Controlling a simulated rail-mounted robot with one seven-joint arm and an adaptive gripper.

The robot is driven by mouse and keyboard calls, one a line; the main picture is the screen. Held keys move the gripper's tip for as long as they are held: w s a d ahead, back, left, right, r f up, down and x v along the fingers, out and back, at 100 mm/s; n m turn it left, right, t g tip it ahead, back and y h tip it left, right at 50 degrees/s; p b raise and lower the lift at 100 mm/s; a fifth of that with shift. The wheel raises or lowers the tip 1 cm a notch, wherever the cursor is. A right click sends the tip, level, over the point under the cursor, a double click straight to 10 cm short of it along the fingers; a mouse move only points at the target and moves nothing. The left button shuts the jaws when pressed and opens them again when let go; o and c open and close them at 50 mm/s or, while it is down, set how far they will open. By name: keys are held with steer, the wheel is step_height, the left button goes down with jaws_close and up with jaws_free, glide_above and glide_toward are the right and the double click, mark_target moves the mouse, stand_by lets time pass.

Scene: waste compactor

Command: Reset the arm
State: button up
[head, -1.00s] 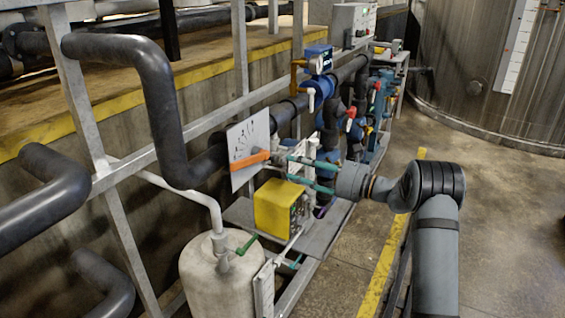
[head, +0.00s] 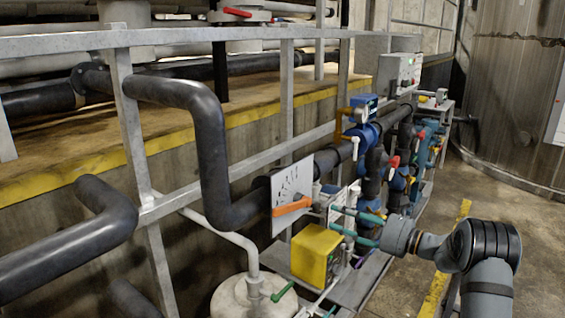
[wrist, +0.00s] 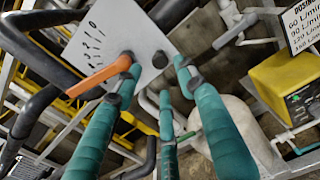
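My gripper (head: 333,217) has teal fingers and is in front of a white marked panel (head: 291,184). In the wrist view the fingers of my gripper (wrist: 157,72) are spread apart with nothing between them. An orange lever handle (head: 292,206) is on the panel and slants slightly. It also shows in the wrist view (wrist: 97,77), where the left fingertip overlaps its pivot end. I cannot tell whether they touch. My arm reaches in from the lower right, bent at a dark-banded joint.
A yellow box (head: 313,256) and a whitish tank (head: 250,298) stand below the gripper. Black pipes (head: 208,150), grey railings and a blue device (head: 361,130) crowd the left and back. Open floor lies on the right beyond a yellow line (head: 437,292).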

mark_target(319, 208)
steer(key=x, duration=0.9)
steer(key=shift+v, duration=1.8)
